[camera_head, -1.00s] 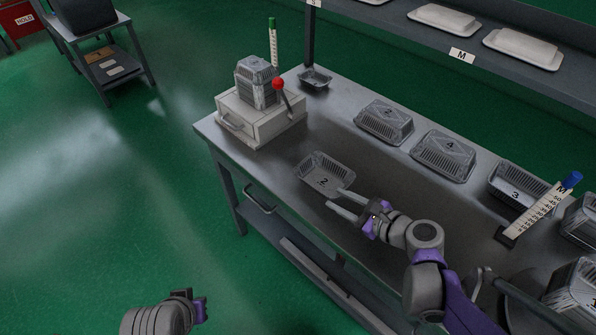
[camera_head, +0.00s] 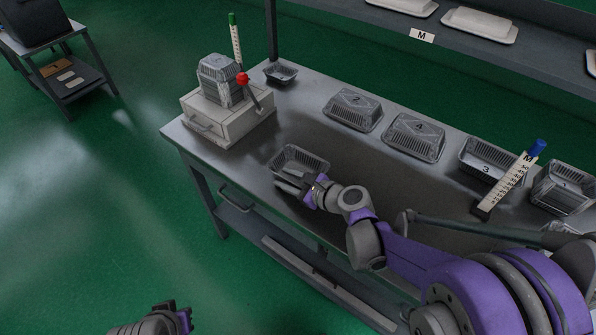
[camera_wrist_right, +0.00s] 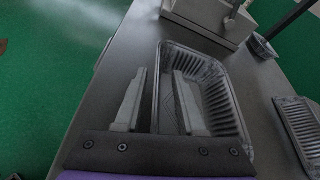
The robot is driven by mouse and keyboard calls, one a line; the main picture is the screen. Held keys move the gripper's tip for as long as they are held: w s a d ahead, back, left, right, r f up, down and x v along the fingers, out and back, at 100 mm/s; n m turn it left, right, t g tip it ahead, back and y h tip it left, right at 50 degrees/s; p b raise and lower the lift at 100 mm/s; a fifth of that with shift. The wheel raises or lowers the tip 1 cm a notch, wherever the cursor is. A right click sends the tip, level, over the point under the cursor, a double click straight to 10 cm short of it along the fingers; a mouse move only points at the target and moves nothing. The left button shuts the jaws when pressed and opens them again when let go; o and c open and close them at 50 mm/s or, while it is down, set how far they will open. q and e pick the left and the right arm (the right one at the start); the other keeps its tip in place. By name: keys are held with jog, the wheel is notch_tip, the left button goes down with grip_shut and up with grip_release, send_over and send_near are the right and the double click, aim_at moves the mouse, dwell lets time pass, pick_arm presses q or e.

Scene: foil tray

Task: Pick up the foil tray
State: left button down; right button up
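The foil tray (camera_head: 308,159) is an open, ribbed metal tray lying upright on the grey workbench (camera_head: 225,165), in front of the press-like box. My right gripper (camera_head: 284,180) reaches over its near side. In the right wrist view the tray (camera_wrist_right: 226,100) lies between and to the right of the fingers. The right gripper (camera_wrist_right: 160,72) is open, with its left finger outside the tray's left wall and its right finger over the inside. I cannot tell whether either finger touches it. My left gripper (camera_head: 182,318) is at the lower left, away from the bench; its opening is unclear.
A light box (camera_head: 225,125) with a red-knobbed lever carries stacked foil trays (camera_head: 218,82). A small tray (camera_head: 280,73) sits behind. Overturned trays marked 2 (camera_head: 352,108) and 4 (camera_head: 414,136) lie along the back, with an open tray marked 3 (camera_head: 487,160) and a ruler-like gauge (camera_head: 508,185).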

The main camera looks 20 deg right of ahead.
jog(key=shift+c, duration=0.3)
grip_shut()
jog(key=shift+r, duration=0.1)
